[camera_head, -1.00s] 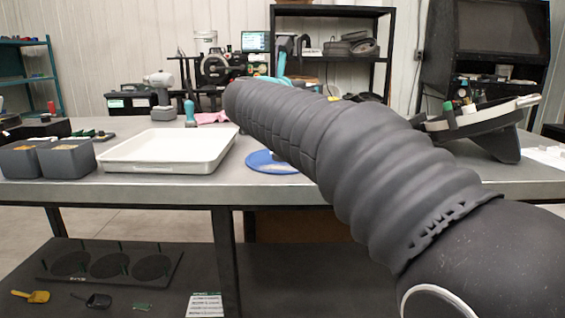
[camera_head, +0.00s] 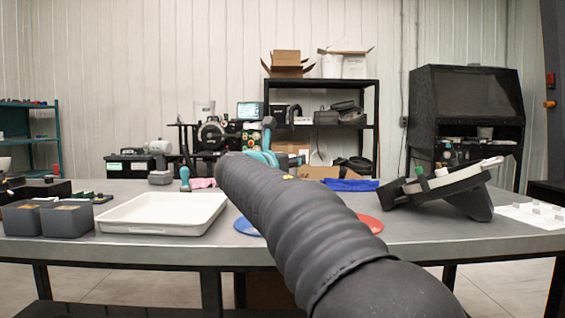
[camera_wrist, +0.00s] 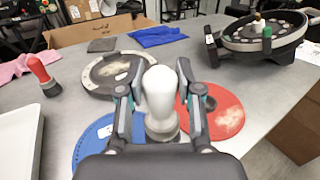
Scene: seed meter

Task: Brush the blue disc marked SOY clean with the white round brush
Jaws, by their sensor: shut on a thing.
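The blue disc (camera_wrist: 95,143) lies flat on the grey table at lower left in the wrist view, partly hidden by my gripper. A pale mark shows near its edge, too small to read. In the head view only its left part (camera_head: 245,227) shows beside my arm. My gripper (camera_wrist: 155,84) is shut on the white round brush (camera_wrist: 160,92), one finger on each side of its white handle. The brush looks upright, its greyish base between the blue disc and the red disc (camera_wrist: 222,112). I cannot tell whether the base touches anything.
A round dark tray with a pale patch (camera_wrist: 100,76) lies behind the brush. A red-handled tool (camera_wrist: 42,76) and white tray (camera_head: 163,212) stand left. A slanted dark device (camera_head: 445,188) stands right, a blue cloth (camera_wrist: 158,36) at the back. Clear table lies at front right.

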